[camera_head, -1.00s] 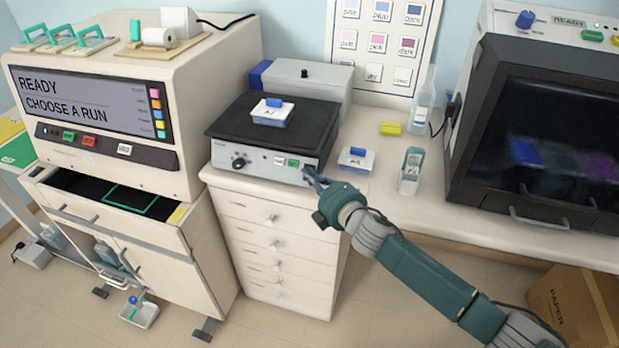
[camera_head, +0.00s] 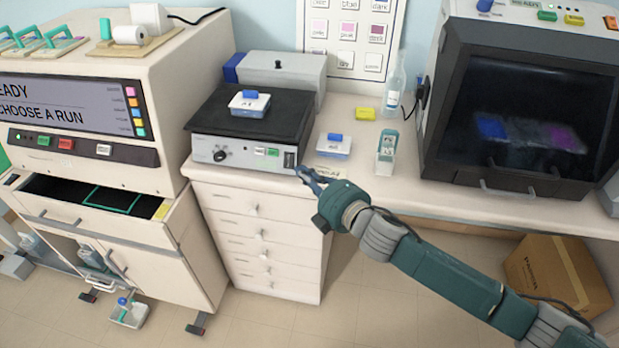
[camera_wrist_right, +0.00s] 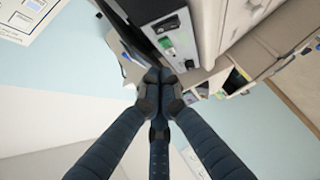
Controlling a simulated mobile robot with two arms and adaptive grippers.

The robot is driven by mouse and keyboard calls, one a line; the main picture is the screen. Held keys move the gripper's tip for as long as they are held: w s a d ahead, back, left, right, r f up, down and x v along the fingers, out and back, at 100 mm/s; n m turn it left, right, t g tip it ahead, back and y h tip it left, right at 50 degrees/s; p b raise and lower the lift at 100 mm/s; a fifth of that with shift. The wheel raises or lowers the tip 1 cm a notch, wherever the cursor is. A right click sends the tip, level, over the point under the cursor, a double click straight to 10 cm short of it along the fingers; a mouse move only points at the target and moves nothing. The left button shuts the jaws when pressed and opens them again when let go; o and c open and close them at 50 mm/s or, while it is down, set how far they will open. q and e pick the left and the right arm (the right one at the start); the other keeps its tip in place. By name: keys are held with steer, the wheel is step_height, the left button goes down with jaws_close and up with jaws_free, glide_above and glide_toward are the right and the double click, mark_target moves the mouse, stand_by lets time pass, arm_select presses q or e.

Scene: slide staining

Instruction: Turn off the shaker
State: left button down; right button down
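The shaker (camera_head: 206,150) stands on the counter above the drawers, with a flat black platform on a grey body. Its front panel has a black knob (camera_head: 219,156), a white button (camera_head: 259,152), a green button (camera_head: 273,152) and a dark switch (camera_head: 289,160) at the right end. The switch's position is too small to read. A blue-lidded box (camera_head: 249,104) sits on the platform. My right gripper (camera_head: 302,172) is just right of and below the switch, apparently apart from it. In the wrist view its fingers (camera_wrist_right: 160,76) are together and empty, near the panel (camera_wrist_right: 182,43). My left gripper is not in view.
Another blue-lidded box (camera_head: 334,149), a small dispenser (camera_head: 386,152) and a yellow block (camera_head: 366,114) stand on the counter to the right. A staining machine (camera_head: 165,90) with an open drawer is left. A dark-windowed cabinet (camera_head: 437,165) is right. A grey case (camera_head: 300,75) stands behind the shaker.

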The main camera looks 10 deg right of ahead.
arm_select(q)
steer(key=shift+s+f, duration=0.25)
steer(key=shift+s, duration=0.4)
arm_select(e)
steer(key=shift+s+d+r, duration=0.2)
steer(key=shift+s+r, duration=0.1)
steer(key=shift+s, duration=0.25)
steer(key=shift+s+d+r, duration=0.2)
steer(key=shift+s+r, duration=0.05)
steer(key=shift+s, duration=0.3)
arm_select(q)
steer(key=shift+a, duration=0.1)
